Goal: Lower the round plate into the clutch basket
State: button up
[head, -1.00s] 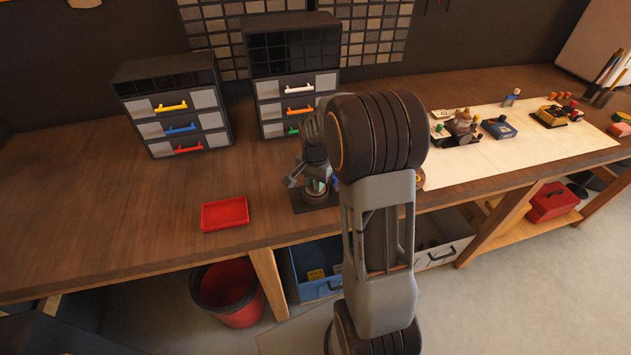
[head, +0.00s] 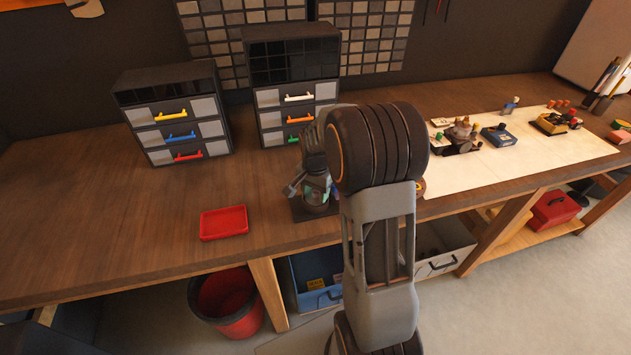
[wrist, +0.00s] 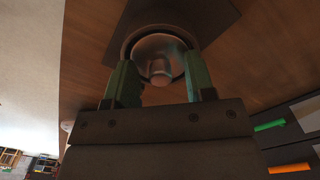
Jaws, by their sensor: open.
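A round metal plate with a knob at its middle (wrist: 158,66) shows in the wrist view. It sits inside the darker ring of the clutch basket (wrist: 127,43), which stands on a dark square base (wrist: 92,22). I cannot tell how deep the plate lies in the basket. My gripper (wrist: 160,82) is open, with one green finger on each side of the knob, and I see nothing clamped between them. In the head view my gripper (head: 314,186) is over the basket (head: 317,207) on the bench. My own arm hides part of that spot.
A red tray (head: 223,223) lies to the left on the wooden bench (head: 90,225). Two drawer cabinets (head: 172,115) (head: 292,85) stand behind. A white mat (head: 500,150) with several small parts lies to the right. A red bin (head: 228,300) stands below the front edge.

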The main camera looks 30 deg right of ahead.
notch_tip(320, 180, up, 14)
jog(key=b, duration=0.1)
jog(key=shift+f, duration=0.15)
dwell(0.5)
